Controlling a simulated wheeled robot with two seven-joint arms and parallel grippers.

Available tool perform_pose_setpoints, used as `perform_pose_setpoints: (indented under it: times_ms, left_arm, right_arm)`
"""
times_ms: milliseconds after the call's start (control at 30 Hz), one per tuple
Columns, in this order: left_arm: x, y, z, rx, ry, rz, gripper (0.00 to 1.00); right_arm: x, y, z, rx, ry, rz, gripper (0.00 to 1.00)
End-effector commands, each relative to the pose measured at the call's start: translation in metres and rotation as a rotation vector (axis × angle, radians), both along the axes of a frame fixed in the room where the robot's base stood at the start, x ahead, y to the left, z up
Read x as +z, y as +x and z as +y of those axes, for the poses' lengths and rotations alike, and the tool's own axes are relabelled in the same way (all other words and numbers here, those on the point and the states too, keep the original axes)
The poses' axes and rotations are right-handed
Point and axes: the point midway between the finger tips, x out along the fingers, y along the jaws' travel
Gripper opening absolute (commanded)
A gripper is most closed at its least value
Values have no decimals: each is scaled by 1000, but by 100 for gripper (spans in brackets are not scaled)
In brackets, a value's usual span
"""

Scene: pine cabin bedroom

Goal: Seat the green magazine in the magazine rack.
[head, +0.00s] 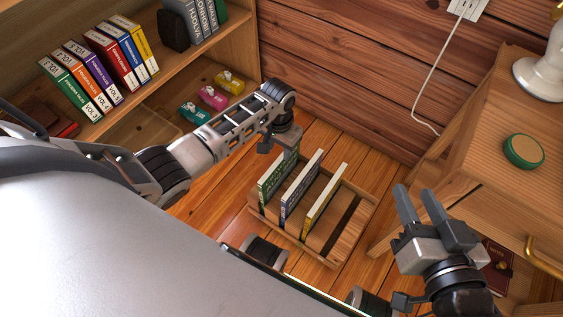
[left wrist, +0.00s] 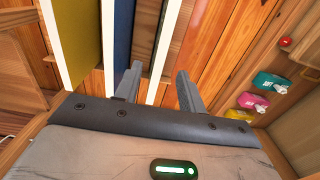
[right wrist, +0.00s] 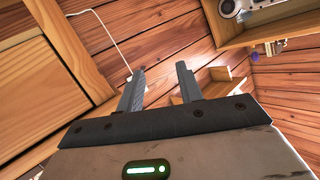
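The green magazine (head: 277,178) stands upright in the left slot of the wooden magazine rack (head: 327,258); its lower edge is hidden by the rack. A blue magazine (head: 300,190) and a yellow magazine (head: 325,201) stand beside it. My left gripper (head: 279,146) is at the green magazine's upper far end. In the left wrist view, the green magazine (left wrist: 170,38) shows between the spread fingers (left wrist: 158,84), with gaps visible. My right gripper (head: 421,203) is open and empty, right of the rack; its fingers (right wrist: 160,82) are apart in the right wrist view.
A wooden nightstand (head: 485,140) with a round green item (head: 523,151) stands at the right. The rack's right slot (head: 343,224) is empty.

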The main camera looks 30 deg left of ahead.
Motion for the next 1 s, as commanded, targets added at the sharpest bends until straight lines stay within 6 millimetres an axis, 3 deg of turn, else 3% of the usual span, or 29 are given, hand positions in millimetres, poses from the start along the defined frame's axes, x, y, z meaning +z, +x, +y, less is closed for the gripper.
perform_pose_setpoints:
  times_ms: [33, 200, 467, 700, 800, 1000]
  left_arm:
    - [-18, 0, 0, 0, 0, 1, 40]
    - [-45, 1, 0, -2, 0, -2, 40]
    - [-58, 2, 0, -2, 0, -3, 40]
    - [-92, 8, 0, -1, 0, -2, 40]
    - [-104, 7, 0, -2, 0, -2, 40]
    - [-104, 7, 0, -2, 0, -3, 40]
  right_arm:
    - [-5, 1, 2, 0, 34, -7, 36]
    - [2, 3, 7, 4, 125, -20, 36]
    - [6, 4, 10, 8, 179, -26, 36]
    - [11, 4, 15, 25, 317, -54, 36]
    - [25, 13, 13, 30, 298, -161, 36]
    - [34, 15, 12, 31, 294, -197, 36]
